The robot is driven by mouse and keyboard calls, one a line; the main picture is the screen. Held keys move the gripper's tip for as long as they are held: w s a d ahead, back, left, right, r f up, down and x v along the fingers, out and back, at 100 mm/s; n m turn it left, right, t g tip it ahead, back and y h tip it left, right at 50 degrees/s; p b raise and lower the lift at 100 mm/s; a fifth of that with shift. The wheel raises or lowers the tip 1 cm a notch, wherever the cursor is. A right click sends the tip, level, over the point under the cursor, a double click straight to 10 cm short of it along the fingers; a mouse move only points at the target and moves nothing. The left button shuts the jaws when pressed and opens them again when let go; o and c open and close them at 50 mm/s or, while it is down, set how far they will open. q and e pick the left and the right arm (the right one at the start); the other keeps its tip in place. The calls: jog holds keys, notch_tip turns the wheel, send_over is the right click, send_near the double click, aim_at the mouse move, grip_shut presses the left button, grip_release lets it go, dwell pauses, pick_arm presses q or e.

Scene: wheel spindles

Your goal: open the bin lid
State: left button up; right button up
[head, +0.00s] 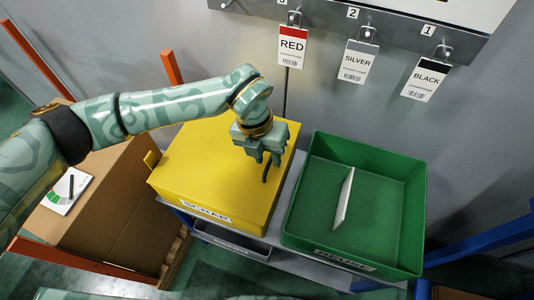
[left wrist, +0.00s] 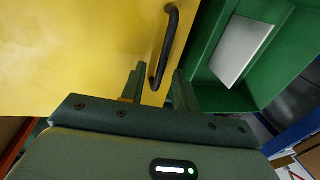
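The yellow bin (head: 205,165) has a flat yellow lid that lies shut, with a label on its front reading SCRAP. A dark bar handle (head: 265,174) stands on the lid near its right edge. My left gripper (head: 267,160) is just over the handle with its fingers pointing down. In the left wrist view the handle (left wrist: 168,40) runs between the two spread fingers (left wrist: 157,82); whether either finger touches it cannot be told. The fingers look open, not closed on the bar. My right gripper is not in view.
A green bin (head: 398,215) with a flat pale piece (head: 343,200) inside stands close on the right. A rail above holds RED (head: 292,46), SILVER (head: 357,62) and BLACK (head: 426,80) tags. A cardboard box (head: 115,215) stands left, under my arm.

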pick_arm(q)
grip_shut()
jog(key=shift+r, duration=0.1)
